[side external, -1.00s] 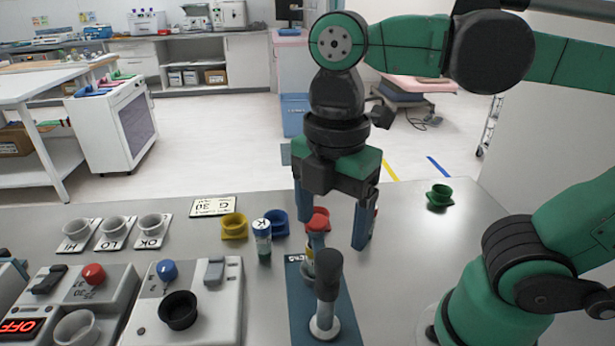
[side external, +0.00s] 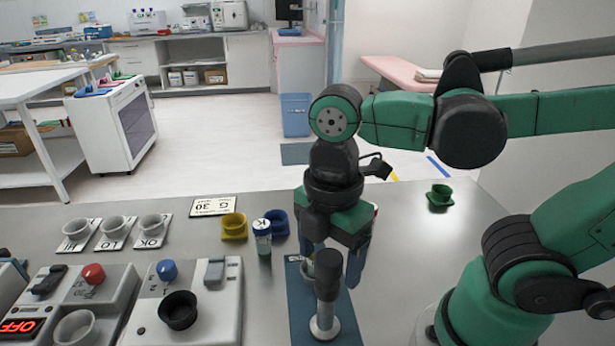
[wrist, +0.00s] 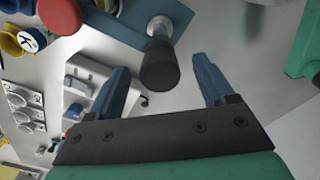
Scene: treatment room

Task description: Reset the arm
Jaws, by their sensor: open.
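My gripper (side external: 335,262) is open, with nothing held between its blue fingers. In the side view it hangs behind and just above the black-handled lever (side external: 327,280), which stands on a blue base plate (side external: 345,318). In the wrist view, the gripper (wrist: 160,70) has the lever's black knob (wrist: 160,70) showing between its fingers; I cannot tell the gap in depth.
A vial marked K (side external: 262,237) stands near a yellow cup (side external: 234,227) and a blue cup (side external: 277,223). A green cup (side external: 439,197) sits far right. Grey cups (side external: 115,229) and two device boxes (side external: 215,310) fill the left. The bench between gripper and green cup is clear.

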